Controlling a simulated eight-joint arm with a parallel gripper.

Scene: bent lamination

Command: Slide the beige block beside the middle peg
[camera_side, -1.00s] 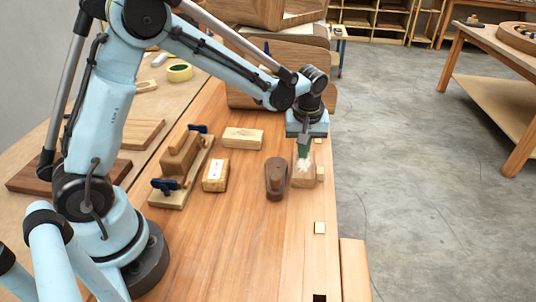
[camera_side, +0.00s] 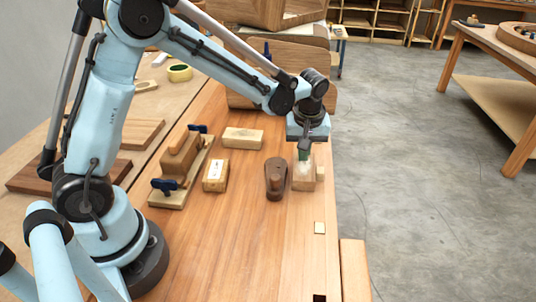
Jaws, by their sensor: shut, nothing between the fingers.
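The beige block (camera_side: 303,177) stands near the right edge of the bench, with a pale patch on its top. A small pale peg (camera_side: 320,173) shows close against its right side; I cannot tell if they touch. Another pale peg (camera_side: 319,228) sits nearer the camera along the same edge. My gripper (camera_side: 304,156) points down at the far end of the block's top, with its fingers shut and nothing between them. The fingertips look in contact with the block, but the exact contact is hard to tell. The far peg is hidden behind my gripper.
A dark wooden tool (camera_side: 276,180) stands just left of the beige block. Further left are a pale block (camera_side: 243,138), a marked block (camera_side: 215,175) and a clamped wooden piece (camera_side: 181,158). The bench in front (camera_side: 240,245) is clear.

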